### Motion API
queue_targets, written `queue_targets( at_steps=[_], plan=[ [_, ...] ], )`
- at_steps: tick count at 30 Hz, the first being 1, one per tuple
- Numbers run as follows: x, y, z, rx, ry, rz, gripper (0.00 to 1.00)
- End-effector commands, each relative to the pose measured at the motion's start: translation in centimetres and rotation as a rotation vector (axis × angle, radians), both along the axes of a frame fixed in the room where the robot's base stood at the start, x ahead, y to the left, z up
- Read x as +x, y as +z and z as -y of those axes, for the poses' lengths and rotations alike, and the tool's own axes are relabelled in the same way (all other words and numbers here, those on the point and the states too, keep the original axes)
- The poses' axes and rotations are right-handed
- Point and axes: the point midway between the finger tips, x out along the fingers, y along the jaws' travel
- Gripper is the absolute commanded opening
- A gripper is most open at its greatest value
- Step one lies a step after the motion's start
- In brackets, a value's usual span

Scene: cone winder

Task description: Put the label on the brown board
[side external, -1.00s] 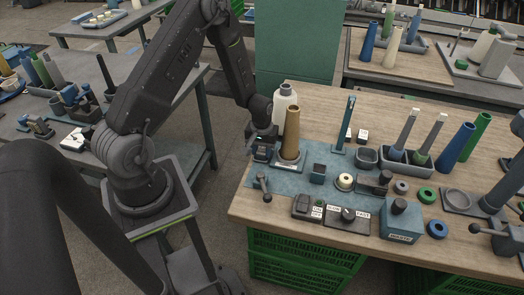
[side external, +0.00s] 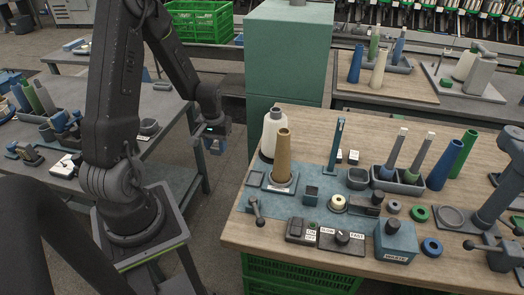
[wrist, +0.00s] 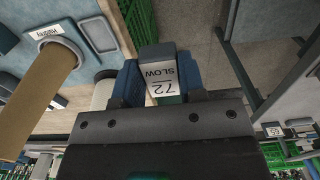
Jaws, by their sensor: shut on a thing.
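My gripper (side external: 216,142) hangs off the left edge of the wooden table, over the floor gap between the tables. In the side view the label cannot be made out. A flat brown board (side external: 393,89) lies on the back right table, with cones standing at its far side. It is well away from my gripper and I do not see it for certain in the wrist view.
An empty grey square frame (side external: 255,179) lies on the blue mat near the left table edge. A tall green cabinet (side external: 288,60) stands behind the wooden table.

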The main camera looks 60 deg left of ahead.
Motion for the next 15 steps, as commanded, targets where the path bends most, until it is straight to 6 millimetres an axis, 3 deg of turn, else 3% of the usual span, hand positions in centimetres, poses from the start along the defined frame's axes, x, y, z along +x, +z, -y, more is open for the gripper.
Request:
queue_targets(
  at_steps=[5,15],
  plan=[
    [-0.1,1.3,-0.2,0.003,0.001,0.003,0.14],
    [0.0,7.9,-0.2,0.006,0.001,0.006,0.14]
  ],
)
